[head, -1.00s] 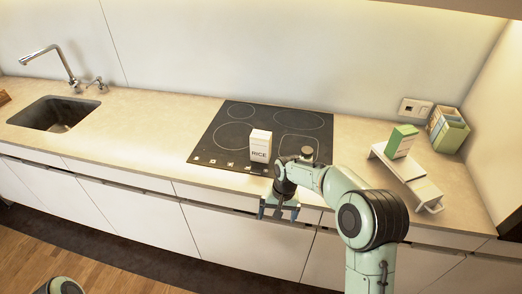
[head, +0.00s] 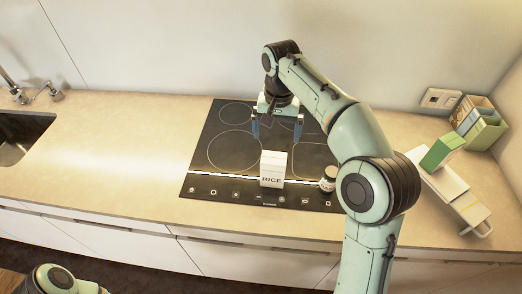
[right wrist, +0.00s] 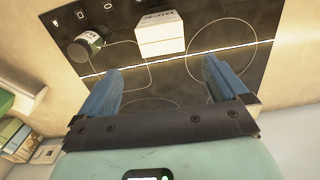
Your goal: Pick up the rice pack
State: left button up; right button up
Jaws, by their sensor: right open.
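The rice pack (head: 273,168) is a white box with RICE printed on its front. It stands upright near the front edge of the black cooktop in the head view. It also shows at the top middle of the right wrist view (right wrist: 160,38). My right gripper (head: 277,130) is open and empty, above the cooktop and behind the pack in the head view. In the right wrist view its two blue fingers (right wrist: 160,75) are spread apart, with the pack beyond their tips. My left arm shows only in part at the bottom left, and its gripper is not visible.
The cooktop (head: 215,185) is otherwise clear. A white rack (head: 465,200) with a green box (head: 441,152) stands at the right. A sink (head: 18,145) lies at the left.

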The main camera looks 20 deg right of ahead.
aim_at(274, 158)
jog(key=shift+f, duration=0.35)
jog(key=f, duration=0.2)
jog(key=f+b, duration=0.1)
jog(key=f, duration=0.1)
jog(key=s+f+b, duration=0.1)
jog(key=f, duration=0.1)
jog(key=shift+f, duration=0.4)
jog(key=shift+w+f, duration=0.15)
jog(key=shift+f, duration=0.3)
jog(key=f, duration=0.4)
jog(key=shift+w+a+f+b, duration=0.15)
jog(key=shift+a+f+b, duration=0.05)
jog(key=shift+f+b, duration=0.2)
pick_arm(q)
jog(key=s+f, duration=0.3)
jog(key=shift+s+f, duration=0.1)
jog(key=shift+f, duration=0.25)
pick_arm(e)
jog(key=c, duration=1)
